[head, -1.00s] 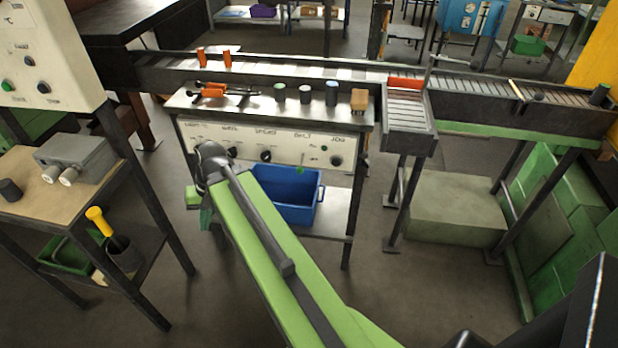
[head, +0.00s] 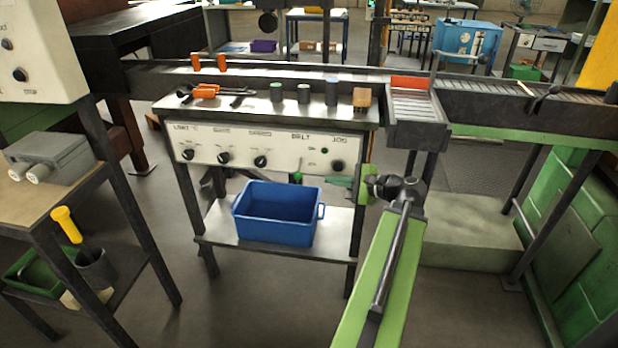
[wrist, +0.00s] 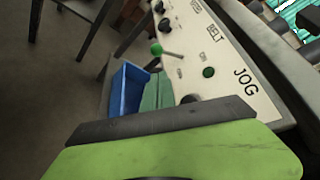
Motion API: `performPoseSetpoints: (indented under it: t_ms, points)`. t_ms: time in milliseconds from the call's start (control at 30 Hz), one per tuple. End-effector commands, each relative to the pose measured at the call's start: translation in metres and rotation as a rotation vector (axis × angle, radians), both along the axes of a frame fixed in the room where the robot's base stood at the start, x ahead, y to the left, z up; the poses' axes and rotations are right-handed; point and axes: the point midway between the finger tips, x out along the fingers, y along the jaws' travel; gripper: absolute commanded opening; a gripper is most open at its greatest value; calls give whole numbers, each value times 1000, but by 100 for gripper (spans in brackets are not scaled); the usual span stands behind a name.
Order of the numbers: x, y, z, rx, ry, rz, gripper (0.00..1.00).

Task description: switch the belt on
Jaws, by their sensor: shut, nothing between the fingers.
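The control panel (head: 262,147) on the front of the steel table carries the label BELT. Under that label is a toggle lever with a green ball tip (head: 297,177); it points down. The lever's ball also shows in the wrist view (wrist: 156,48). A dark green round lamp or button (head: 324,150) sits right of the ON marking and shows in the wrist view (wrist: 208,72). My gripper (head: 339,182), with teal fingers, is shut and empty. It is right of the lever and apart from it, below the JOG knob (head: 337,166). The teal fingers also show in the wrist view (wrist: 156,90).
Several black knobs (head: 223,158) line the panel's left part. A blue bin (head: 277,215) stands on the lower shelf. Cylinders and a wooden block (head: 362,97) stand on the tabletop. The conveyor (head: 150,75) runs behind. A side table (head: 35,205) is at left.

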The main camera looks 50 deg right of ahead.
Motion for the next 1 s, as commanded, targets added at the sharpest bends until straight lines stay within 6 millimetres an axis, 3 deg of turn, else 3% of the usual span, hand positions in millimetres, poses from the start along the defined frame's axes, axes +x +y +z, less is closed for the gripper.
performPoseSetpoints:
  t_ms: [167,633,1000]
  points:
    - [9,1,-4,-1,1,3,0]
    - [88,12,-27,-2,3,6,0]
    - [97,14,-27,-2,3,3,0]
